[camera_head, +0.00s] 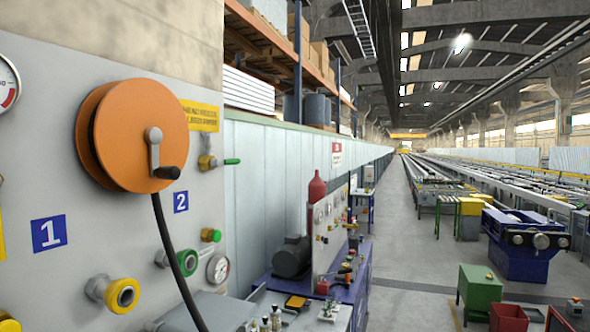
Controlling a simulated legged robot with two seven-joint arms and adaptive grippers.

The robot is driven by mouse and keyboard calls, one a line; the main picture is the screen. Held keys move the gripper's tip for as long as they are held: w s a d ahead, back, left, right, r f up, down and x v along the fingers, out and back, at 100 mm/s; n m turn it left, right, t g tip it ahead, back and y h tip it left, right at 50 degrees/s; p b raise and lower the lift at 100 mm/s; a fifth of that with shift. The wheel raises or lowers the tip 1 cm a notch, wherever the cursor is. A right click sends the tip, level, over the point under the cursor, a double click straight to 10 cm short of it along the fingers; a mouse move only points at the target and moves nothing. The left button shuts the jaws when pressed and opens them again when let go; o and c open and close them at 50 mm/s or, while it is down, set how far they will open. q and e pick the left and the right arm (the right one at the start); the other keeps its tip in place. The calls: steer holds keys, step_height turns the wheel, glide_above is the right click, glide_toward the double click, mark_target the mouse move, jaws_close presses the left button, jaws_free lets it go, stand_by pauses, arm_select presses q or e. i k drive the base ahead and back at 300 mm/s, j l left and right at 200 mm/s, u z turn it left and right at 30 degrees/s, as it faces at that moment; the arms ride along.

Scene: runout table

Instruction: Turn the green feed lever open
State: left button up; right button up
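A small green lever (231,161) sticks out to the right, roughly level, from a brass valve (207,162) on the grey wall panel (60,160). It sits right of the orange reel and above the blue "2" sign (181,202). A green knob (211,235) and a green-ringed coupling (187,262) are lower on the same panel. Neither of my grippers is in view, and nothing touches the lever.
The orange reel (145,135) with its crank stands out from the panel, and a black hose (170,250) hangs from it. A bench with a motor (292,258) stands beyond; the aisle floor (400,240) at right is open.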

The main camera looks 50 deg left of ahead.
mark_target(215, 162)
steer(key=i+u, duration=0.25)
steer(key=i, duration=0.2)
steer(key=i+l+u, duration=0.25)
steer(key=i, duration=0.15)
steer(key=i+l+u, duration=0.1)
steer(key=i+u, duration=0.2)
steer(key=i, duration=0.15)
